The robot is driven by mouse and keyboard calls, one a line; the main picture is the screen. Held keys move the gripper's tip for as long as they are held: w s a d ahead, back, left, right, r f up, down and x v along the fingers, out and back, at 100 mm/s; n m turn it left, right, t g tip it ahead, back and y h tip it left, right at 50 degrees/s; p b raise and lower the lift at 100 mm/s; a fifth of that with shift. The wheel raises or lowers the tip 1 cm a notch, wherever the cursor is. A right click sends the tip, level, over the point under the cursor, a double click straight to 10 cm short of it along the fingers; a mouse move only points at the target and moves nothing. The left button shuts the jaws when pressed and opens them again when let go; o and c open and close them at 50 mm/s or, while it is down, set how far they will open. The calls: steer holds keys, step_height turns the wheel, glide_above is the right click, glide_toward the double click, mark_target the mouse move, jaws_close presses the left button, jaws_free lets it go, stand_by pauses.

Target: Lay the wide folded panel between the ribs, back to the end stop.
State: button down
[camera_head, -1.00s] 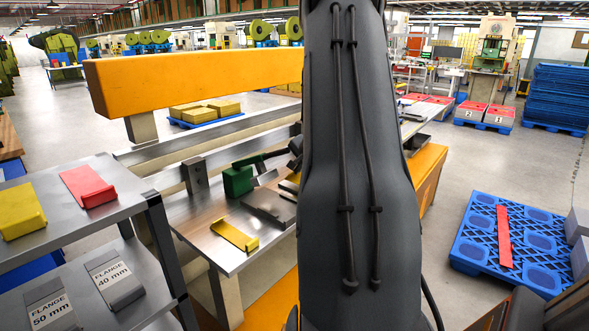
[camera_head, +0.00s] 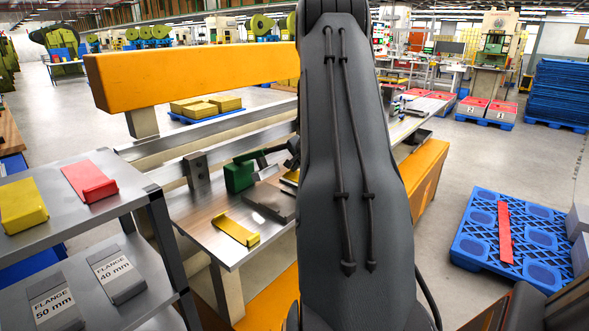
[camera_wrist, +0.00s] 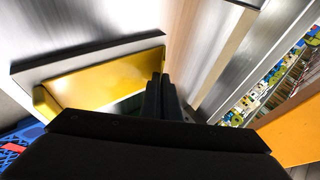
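In the wrist view a yellow folded panel (camera_wrist: 112,78) with an upturned flange at its left end lies close beside my gripper (camera_wrist: 160,82), along a grey metal strip (camera_wrist: 75,58). The gripper's dark fingers are at the panel's right end; whether they pinch it is not clear. A narrow yellow folded piece (camera_head: 236,229) lies at the table's near-left edge. Grey metal blocks (camera_head: 268,201) sit beside it, partly behind my arm. I cannot make out the ribs or end stop for certain.
A shelf at the left holds a yellow folded part (camera_head: 22,203), a red one (camera_head: 89,181), and flange plates labelled 50 mm (camera_head: 55,302) and 40 mm (camera_head: 117,272). A blue pallet (camera_head: 480,243) bears a red strip (camera_head: 504,232).

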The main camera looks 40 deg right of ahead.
steer(key=c, duration=2)
jaws_free()
steer(key=shift+r, duration=0.1)
steer(key=p+v, duration=0.2)
steer(key=v, duration=1)
